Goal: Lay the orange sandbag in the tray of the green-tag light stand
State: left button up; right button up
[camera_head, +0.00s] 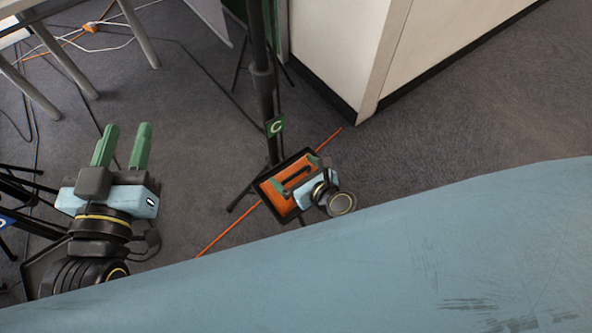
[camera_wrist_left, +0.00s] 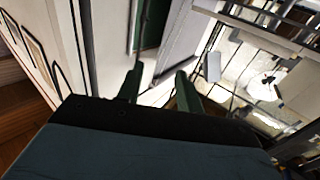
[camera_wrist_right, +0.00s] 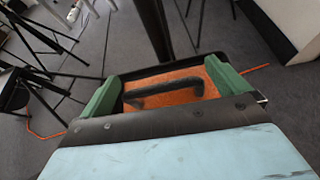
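The orange sandbag (camera_head: 272,188) lies in the black tray (camera_head: 261,188) low on the light stand (camera_head: 262,75) with the green tag (camera_head: 275,127), marked C. In the right wrist view the sandbag (camera_wrist_right: 178,96) sits inside the tray rim, its black handle (camera_wrist_right: 165,89) standing up. My right gripper (camera_head: 299,174) is just over the sandbag, its green fingers wide apart, one near each end of the handle. I cannot tell whether they touch the bag. My left gripper (camera_head: 123,146) is open and empty, away to the left above the floor.
A blue surface (camera_head: 400,260) fills the front. A white cabinet (camera_head: 340,50) stands behind the stand. An orange cable (camera_head: 230,228) runs across the floor past the stand. Table legs (camera_head: 60,60) and dark stand legs (camera_head: 25,190) are at the left. Floor at the right is clear.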

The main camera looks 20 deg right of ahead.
jog(key=p+v, duration=0.2)
jog(key=v, duration=0.2)
jog(key=shift+s+d+r, duration=0.15)
jog(key=shift+s+r, duration=0.1)
jog(key=shift+s, duration=0.05)
jog(key=p+v, duration=0.1)
jog(key=v, duration=0.6)
jog(key=a+r+n+g+y, duration=0.3)
jog(key=r+n, duration=0.6)
jog(key=n, duration=0.9)
pick_arm(q)
jog(key=s+a+f+g+y, duration=0.3)
jog(key=f+g, duration=0.5)
jog(key=f, duration=0.3)
jog(key=shift+s+a+f+g, duration=0.25)
jog(key=shift+s+a, duration=0.25)
jog(key=shift+s, duration=0.75)
pick_arm(e)
jog(key=d+r+n+h, duration=0.5)
jog(key=r+n, duration=0.3)
jog(key=n, duration=0.8)
jog(key=shift+s+d+n+h, duration=0.4)
jog(key=shift+s+d, duration=0.1)
jog(key=shift+d, duration=0.15)
